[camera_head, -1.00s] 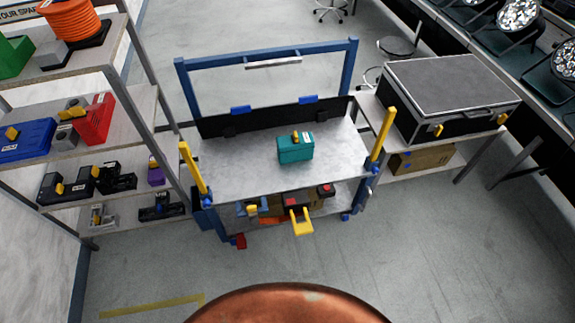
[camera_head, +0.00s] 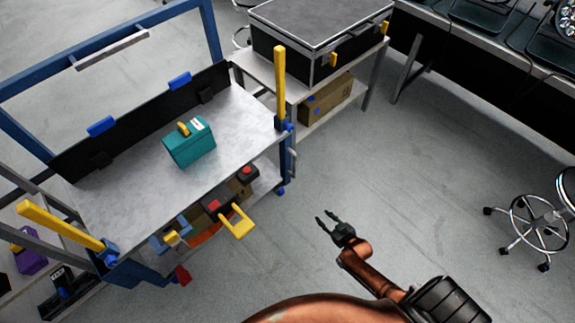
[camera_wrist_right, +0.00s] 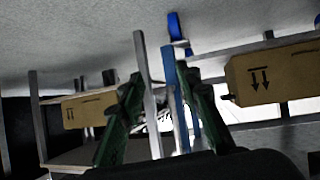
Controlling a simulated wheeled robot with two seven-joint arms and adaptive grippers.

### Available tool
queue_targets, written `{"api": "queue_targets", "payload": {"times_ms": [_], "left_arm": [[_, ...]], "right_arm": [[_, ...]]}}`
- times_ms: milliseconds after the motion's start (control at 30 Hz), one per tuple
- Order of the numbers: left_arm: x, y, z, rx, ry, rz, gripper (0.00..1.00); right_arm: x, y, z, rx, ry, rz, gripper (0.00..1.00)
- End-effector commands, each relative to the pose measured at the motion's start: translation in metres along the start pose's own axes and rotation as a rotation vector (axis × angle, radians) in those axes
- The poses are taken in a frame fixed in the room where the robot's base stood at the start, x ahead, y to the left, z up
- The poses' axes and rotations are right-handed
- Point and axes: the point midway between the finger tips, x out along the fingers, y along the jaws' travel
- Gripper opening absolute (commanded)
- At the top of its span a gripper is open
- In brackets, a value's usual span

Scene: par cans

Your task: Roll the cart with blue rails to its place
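The cart with blue rails (camera_head: 255,130) stands at the left of the head view, with a grey top, a black back panel and two upright yellow handles. A teal case (camera_head: 190,145) sits on its top. Its lower shelf holds several items, among them one with a yellow handle (camera_head: 238,222). My right gripper (camera_head: 328,222) is open and empty, to the right of the cart and apart from it. In the right wrist view its two fingers (camera_wrist_right: 155,100) are spread, with a blue post (camera_wrist_right: 183,105) beyond them. My left gripper is not in view.
A side table (camera_head: 255,65) with a black case (camera_head: 320,35) on top and a cardboard box (camera_head: 325,98) below stands close behind the cart's right end. A wheeled stool (camera_head: 525,225) is at the right. The floor (camera_head: 420,185) between is clear.

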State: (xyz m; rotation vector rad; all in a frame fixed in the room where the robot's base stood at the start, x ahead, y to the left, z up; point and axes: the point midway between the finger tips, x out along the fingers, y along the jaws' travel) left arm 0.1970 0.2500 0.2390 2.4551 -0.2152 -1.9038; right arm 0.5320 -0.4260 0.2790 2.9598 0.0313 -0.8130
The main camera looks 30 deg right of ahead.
Motion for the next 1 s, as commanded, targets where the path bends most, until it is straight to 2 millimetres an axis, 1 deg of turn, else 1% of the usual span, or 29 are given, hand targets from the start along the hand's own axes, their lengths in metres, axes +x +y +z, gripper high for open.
{"api": "queue_targets", "payload": {"times_ms": [33, 67, 100, 167, 200, 300, 400, 533, 633, 933, 1000], "left_arm": [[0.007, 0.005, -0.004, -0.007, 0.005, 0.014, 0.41], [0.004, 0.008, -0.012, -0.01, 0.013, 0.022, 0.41], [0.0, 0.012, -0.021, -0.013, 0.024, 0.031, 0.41], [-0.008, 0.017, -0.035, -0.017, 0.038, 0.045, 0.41], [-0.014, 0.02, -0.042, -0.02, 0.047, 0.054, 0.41], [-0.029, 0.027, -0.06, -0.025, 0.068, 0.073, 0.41], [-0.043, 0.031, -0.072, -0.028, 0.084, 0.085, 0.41], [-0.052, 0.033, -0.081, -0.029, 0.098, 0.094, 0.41], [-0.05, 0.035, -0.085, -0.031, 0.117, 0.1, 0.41], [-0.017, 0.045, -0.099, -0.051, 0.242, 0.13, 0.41], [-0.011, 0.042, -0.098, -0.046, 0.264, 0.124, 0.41]], "right_arm": [[0.028, 0.003, -0.012, 0.003, 0.068, -0.001, 0.32], [0.04, 0.005, -0.029, 0.008, 0.112, -0.001, 0.32], [0.053, 0.007, -0.05, 0.012, 0.17, -0.001, 0.32], [0.07, 0.009, -0.08, 0.023, 0.252, -0.001, 0.32], [0.079, 0.011, -0.099, 0.029, 0.303, -0.001, 0.32], [0.095, 0.012, -0.139, 0.045, 0.409, -0.003, 0.32], [0.102, 0.013, -0.168, 0.057, 0.482, -0.004, 0.32], [0.105, 0.014, -0.188, 0.066, 0.529, -0.004, 0.32], [0.11, 0.014, -0.197, 0.067, 0.54, -0.004, 0.32], [0.15, 0.014, -0.217, 0.066, 0.536, -0.005, 0.32], [0.157, 0.015, -0.222, 0.067, 0.536, -0.004, 0.32]]}}
